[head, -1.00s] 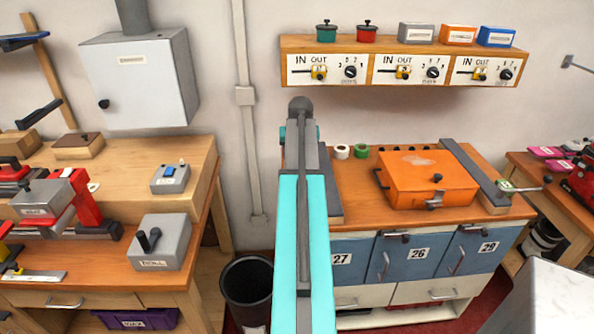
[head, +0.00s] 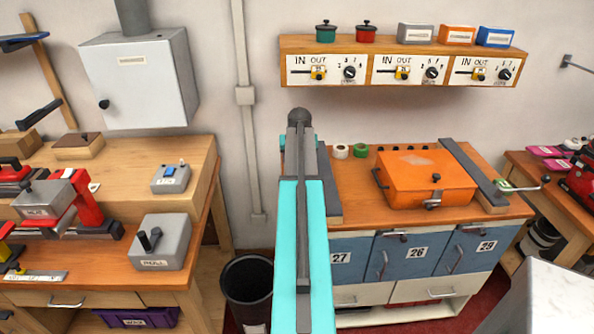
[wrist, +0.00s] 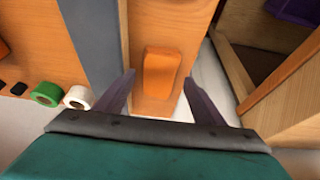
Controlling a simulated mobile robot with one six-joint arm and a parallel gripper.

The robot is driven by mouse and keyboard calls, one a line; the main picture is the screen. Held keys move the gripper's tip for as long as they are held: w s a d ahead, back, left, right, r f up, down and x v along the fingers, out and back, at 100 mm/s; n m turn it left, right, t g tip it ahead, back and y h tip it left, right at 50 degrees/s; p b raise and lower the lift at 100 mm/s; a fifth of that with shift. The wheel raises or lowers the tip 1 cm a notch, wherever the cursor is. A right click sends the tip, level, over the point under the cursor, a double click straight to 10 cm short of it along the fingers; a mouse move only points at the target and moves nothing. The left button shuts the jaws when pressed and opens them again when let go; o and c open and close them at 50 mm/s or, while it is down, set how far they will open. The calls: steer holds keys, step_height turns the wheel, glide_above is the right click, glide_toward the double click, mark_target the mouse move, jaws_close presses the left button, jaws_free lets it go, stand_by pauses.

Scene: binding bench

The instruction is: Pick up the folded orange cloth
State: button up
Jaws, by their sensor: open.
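The folded orange cloth (wrist: 162,73) shows in the wrist view as a small rounded orange block lying on a strip of wooden bench top. My gripper (wrist: 159,77) is open, with one dark finger on either side of the cloth in the picture. Bare wood shows between the cloth and each finger, and nothing is held. I cannot tell how high the fingers are above the cloth. In the head view my arm covers that part of the bench, so neither cloth nor fingers show there.
A dark grey slab (wrist: 92,45) lies left of the cloth in the wrist view. The bench edge is close on the right. The head view shows a large orange box (head: 428,178) on the bench.

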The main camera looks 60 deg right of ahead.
steer(key=shift+p+x, duration=0.8)
steer(key=shift+x, duration=1.4)
steer(key=shift+d, duration=0.15)
steer(key=c, duration=0.8)
